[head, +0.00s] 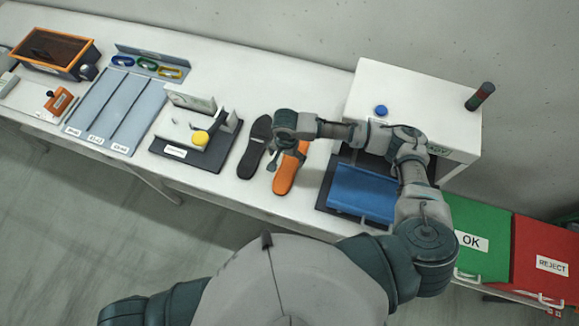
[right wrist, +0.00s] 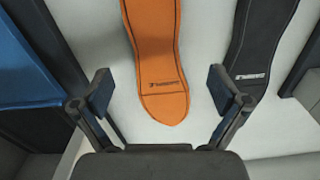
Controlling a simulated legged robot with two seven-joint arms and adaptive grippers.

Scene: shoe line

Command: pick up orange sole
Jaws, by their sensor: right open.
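The orange sole (head: 288,170) lies flat on the white table, with its upper part partly covered by my right arm in the head view. In the right wrist view the orange sole (right wrist: 160,65) points its rounded end toward the space between my fingers. My right gripper (right wrist: 160,97) is open and empty over the sole, with one finger to each side and not visibly touching it. In the head view my right gripper (head: 275,157) is small and partly hidden by its wrist. My left gripper is not in view.
A black sole (head: 253,150) lies just left of the orange one. A blue tray (head: 360,193) stands to the right, before a white machine (head: 440,105). Green OK (head: 485,222) and red REJECT (head: 535,245) bins are far right.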

